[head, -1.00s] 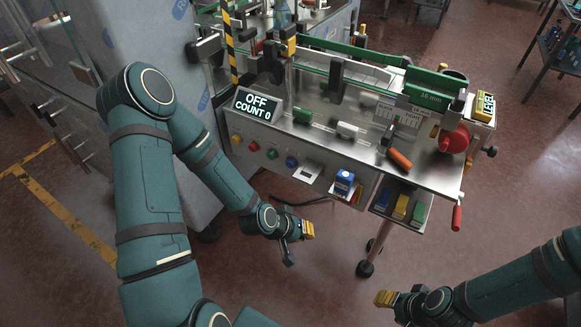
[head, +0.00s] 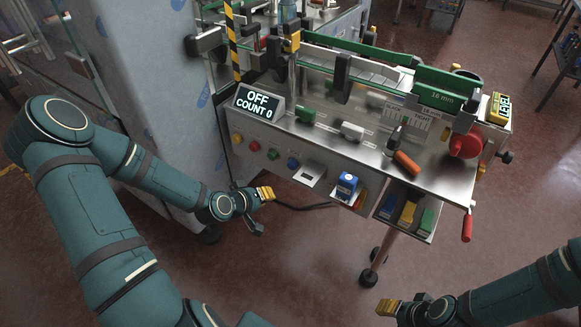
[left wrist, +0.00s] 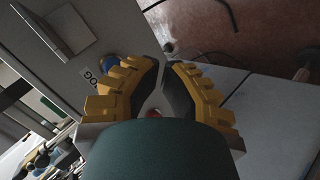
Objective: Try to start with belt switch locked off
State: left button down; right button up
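The belt machine's display (head: 259,103) reads OFF, COUNT 0. Below it, a row of coloured buttons ends with a blue button (head: 292,163). A light plate (head: 308,174) and a blue block (head: 347,184) on a small holder are farther right on the front. My left gripper (head: 266,193) is below the buttons, apart from the panel, its yellow fingers close together. In the left wrist view the fingers (left wrist: 160,75) show only a narrow slit and hold nothing visible; a blue knob (left wrist: 108,62) is beyond. My right gripper (head: 386,307) is low and empty, away from the machine; its finger gap is unclear.
A tray with blue, yellow and green blocks (head: 407,211) hangs at the front right. An orange handle (head: 406,162), red knob (head: 465,145) and red crank handle (head: 467,228) stick out at right. A grey cabinet (head: 150,80) stands left. Floor in front is open.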

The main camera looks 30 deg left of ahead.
pick_arm(q)
jog(key=w+b, duration=0.2)
jog(key=w, duration=0.6)
jog(key=shift+w+d, duration=0.35)
jog(key=shift+w, duration=0.05)
dwell(1.4)
jog(key=shift+w, duration=0.4)
jog(key=shift+w+d+b, duration=0.1)
jog(key=shift+w+b, duration=0.2)
jog(key=shift+w, duration=0.55)
dwell(1.1)
jog(key=shift+s, duration=1.25)
jog(key=shift+s, duration=0.1)
jog(key=shift+s+a+p, duration=0.15)
jog(key=shift+s+p, duration=0.2)
jog(key=shift+s, duration=0.85)
jog(key=shift+s+a+p, duration=0.1)
jog(key=shift+s+p, duration=0.2)
jog(key=shift+s, duration=0.9)
